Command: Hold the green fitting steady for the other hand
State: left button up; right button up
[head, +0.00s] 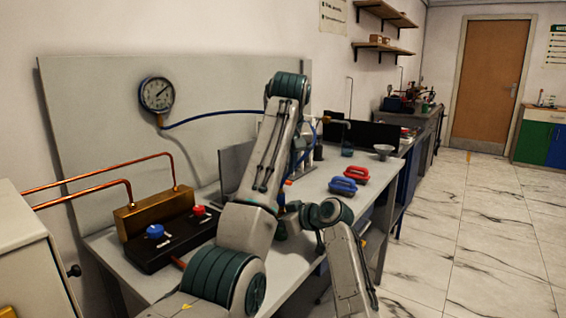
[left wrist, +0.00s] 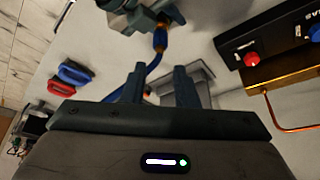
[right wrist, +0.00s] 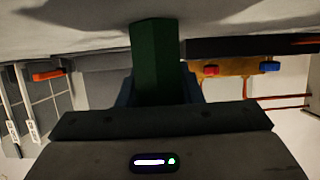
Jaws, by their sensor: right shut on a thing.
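The green fitting (right wrist: 155,60) stands between the fingers of my right gripper (right wrist: 158,88) in the right wrist view; the gripper is shut on it. In the head view this gripper is mostly hidden by my arms. My left gripper (left wrist: 160,85) is open, with nothing seen clamped between its fingers. A blue hose with a brass end (left wrist: 160,40) lies beyond these fingers in the left wrist view, close to my right gripper at the top. I cannot tell whether the hose end touches the fitting.
A pressure gauge (head: 157,94) on the back panel has a blue hose (head: 215,116) running right. A black valve box (head: 170,240) with blue and red knobs stands at left. Red (head: 342,186) and blue (head: 357,174) handled objects lie on the bench. Floor at right is clear.

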pick_arm(q)
jog(key=x, duration=1.1)
jog(key=shift+w+f, duration=0.15)
jog(key=shift+f, duration=0.05)
jog(key=shift+c, duration=0.2)
jog(key=shift+r, duration=0.1)
grip_shut()
